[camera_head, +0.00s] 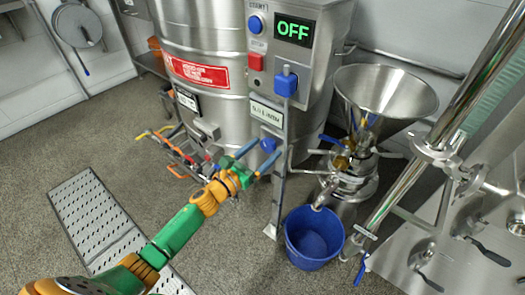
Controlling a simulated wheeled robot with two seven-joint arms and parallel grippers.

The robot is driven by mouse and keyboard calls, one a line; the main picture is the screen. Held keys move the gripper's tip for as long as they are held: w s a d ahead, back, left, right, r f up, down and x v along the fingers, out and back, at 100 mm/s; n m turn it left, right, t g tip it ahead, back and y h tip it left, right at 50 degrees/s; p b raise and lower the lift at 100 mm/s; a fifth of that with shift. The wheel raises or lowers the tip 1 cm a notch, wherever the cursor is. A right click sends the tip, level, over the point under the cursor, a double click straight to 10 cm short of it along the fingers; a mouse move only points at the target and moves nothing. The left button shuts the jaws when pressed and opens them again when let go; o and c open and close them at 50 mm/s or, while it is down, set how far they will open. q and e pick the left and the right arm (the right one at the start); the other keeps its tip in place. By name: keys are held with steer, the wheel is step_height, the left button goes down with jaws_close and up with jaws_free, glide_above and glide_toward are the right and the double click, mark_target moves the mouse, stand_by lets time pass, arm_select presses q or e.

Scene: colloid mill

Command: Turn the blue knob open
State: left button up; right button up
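My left gripper (265,150), on a green and orange arm from the lower left, has blue fingers spread apart in front of the steel control post. A round blue knob (268,144) on the post shows between the fingertips, just beyond them. I cannot tell whether they touch it. Which blue knob the task means is not clear. My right gripper is not in view.
A red button (256,62) and a round blue button (255,24) are on the post. A steel funnel mill (385,95) stands to the right, with a blue bucket (314,240) below. A large steel tank (205,50) stands behind. A floor grate (90,215) lies left.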

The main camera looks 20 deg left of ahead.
arm_select(q)
steer(key=c, duration=1.2)
